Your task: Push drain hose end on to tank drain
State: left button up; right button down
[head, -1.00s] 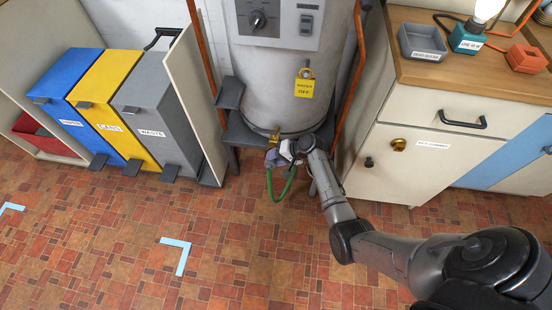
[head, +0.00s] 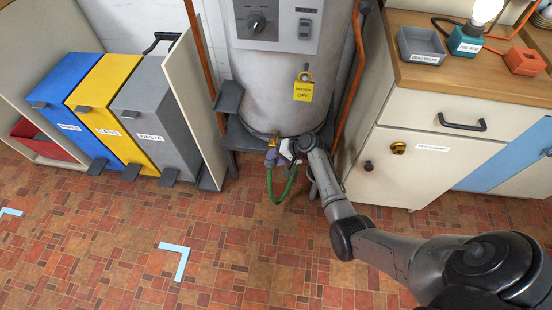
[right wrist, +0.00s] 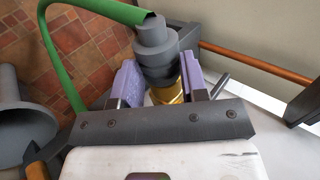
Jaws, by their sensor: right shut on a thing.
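The tank drain is a brass fitting (head: 274,139) low on the front of the grey tank (head: 277,100). Its brass also shows in the right wrist view (right wrist: 168,93), against the grey hose end (right wrist: 156,45). The green drain hose (head: 281,199) loops down below the drain. My right gripper (head: 272,158) is at the drain, its purple fingers (right wrist: 160,78) either side of the hose end and shut on it. The hose end and brass look roughly in line; how far one is over the other I cannot tell. My left gripper is not in view.
A yellow tag (head: 303,90) hangs on the tank. A white cabinet (head: 405,165) stands close on the right, and a pale panel beside the grey bin (head: 160,125) on the left. Copper pipes (head: 347,80) flank the tank. The tiled floor in front is open.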

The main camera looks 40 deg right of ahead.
jog(key=shift+r, duration=0.1)
dwell(0.5)
jog(key=shift+p, duration=0.3)
jog(key=shift+d, duration=0.1)
jog(key=c, duration=0.6)
grip_release()
jog(key=shift+w, duration=0.1)
jog(key=shift+o, duration=0.2)
jog(key=p+v, duration=0.8)
jog(key=v, duration=0.5)
jog(key=shift+s+d+r, duration=0.2)
jog(key=shift+s+r, duration=0.05)
jog(key=shift+r, duration=0.05)
